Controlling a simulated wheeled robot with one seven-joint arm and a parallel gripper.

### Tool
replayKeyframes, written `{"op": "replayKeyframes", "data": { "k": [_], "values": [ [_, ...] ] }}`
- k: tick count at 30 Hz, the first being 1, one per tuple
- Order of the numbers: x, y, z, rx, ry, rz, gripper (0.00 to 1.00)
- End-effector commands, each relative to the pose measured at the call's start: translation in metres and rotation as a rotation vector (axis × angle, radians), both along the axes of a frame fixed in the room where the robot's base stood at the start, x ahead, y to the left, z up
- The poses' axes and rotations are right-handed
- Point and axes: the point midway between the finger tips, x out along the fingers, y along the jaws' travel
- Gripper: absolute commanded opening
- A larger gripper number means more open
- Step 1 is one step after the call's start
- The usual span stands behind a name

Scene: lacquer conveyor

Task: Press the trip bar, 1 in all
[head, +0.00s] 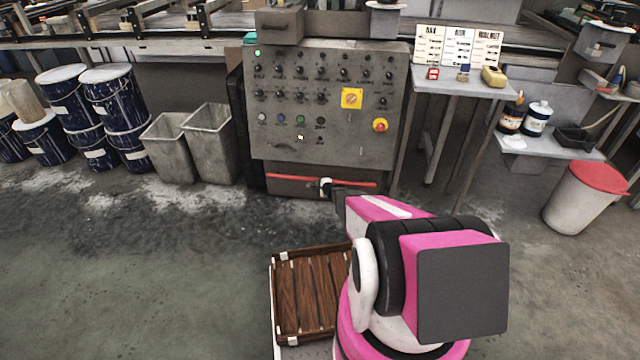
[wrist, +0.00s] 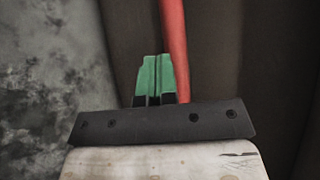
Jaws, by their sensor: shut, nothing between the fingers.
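The trip bar (head: 290,178) is a thin red bar running level along the low front of the grey control panel, near the floor. In the wrist view the red bar (wrist: 173,45) runs from the top edge down beside the fingers. My gripper (head: 328,188) reaches the middle of the bar in the head view and hides part of it. Its green fingertips (wrist: 154,78) are together with nothing between them, just left of the bar in the wrist view. I cannot tell whether they touch it.
The control panel (head: 300,130) carries knobs, lit buttons and a red emergency stop (head: 380,125). Grey bins (head: 210,145) and paint drums stand left. A side table (head: 465,85) and a red-lidded bin (head: 580,200) stand right. A slatted wooden crate (head: 312,295) sits near me.

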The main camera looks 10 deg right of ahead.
Motion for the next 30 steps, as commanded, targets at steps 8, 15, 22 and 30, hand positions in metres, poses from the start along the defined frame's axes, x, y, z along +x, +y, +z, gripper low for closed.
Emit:
{"op": "replayKeyframes", "data": {
  "k": [8, 15, 22, 30],
  "values": [
    [0.0035, -0.0011, -0.0002, 0.0, 0.0, 0.0, 0.0],
    [0.006, -0.002, -0.0002, 0.0, 0.0, -0.001, 0.0],
    [0.0084, -0.0028, -0.0002, 0.0, 0.0, -0.001, 0.0],
    [0.0105, -0.0035, -0.0003, 0.0, 0.0, -0.001, 0.0]
  ]
}}
